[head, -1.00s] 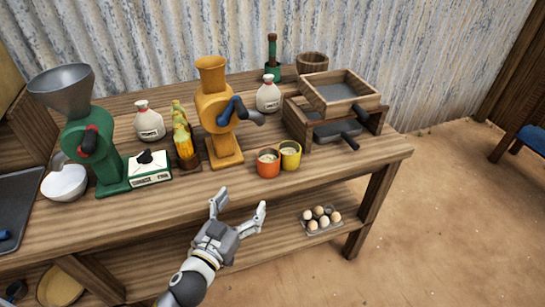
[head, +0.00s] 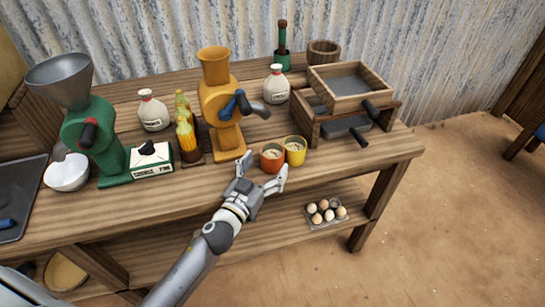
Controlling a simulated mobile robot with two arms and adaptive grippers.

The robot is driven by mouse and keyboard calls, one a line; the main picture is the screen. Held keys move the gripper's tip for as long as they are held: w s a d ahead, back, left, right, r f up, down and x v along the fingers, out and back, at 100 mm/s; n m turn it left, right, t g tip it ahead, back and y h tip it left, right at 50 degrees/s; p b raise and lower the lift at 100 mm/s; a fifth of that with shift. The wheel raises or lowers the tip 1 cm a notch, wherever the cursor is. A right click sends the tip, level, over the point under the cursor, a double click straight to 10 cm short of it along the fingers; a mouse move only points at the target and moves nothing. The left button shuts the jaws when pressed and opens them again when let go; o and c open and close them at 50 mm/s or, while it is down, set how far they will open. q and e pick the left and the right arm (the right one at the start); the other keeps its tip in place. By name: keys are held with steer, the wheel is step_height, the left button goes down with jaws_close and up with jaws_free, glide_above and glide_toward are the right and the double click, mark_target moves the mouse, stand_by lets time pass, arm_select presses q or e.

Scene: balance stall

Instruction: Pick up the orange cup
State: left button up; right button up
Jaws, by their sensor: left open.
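The orange cup (head: 272,160) stands upright on the wooden bench near its front edge, with pale contents inside. A yellow cup (head: 295,151) stands right beside it on the right. My left gripper (head: 263,172) is open and empty, just in front of the orange cup. One finger is to the left of the cup and the other is near its lower right front. I cannot tell whether either finger touches the cup. My right gripper is not in view.
A yellow-orange mill (head: 219,105) stands behind and left of the cups. Wooden sieve boxes (head: 347,92) with dark handles are behind right. A green mill (head: 88,130) is at left. An egg tray (head: 325,213) lies on the lower shelf. The bench front (head: 190,198) is clear.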

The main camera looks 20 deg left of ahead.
mark_target(267, 162)
arm_select(q)
steer(key=w, duration=0.3)
steer(key=shift+w+d, duration=0.2)
steer(key=c, duration=1.1)
steer(key=shift+c, duration=0.3)
steer(key=shift+r, duration=0.1)
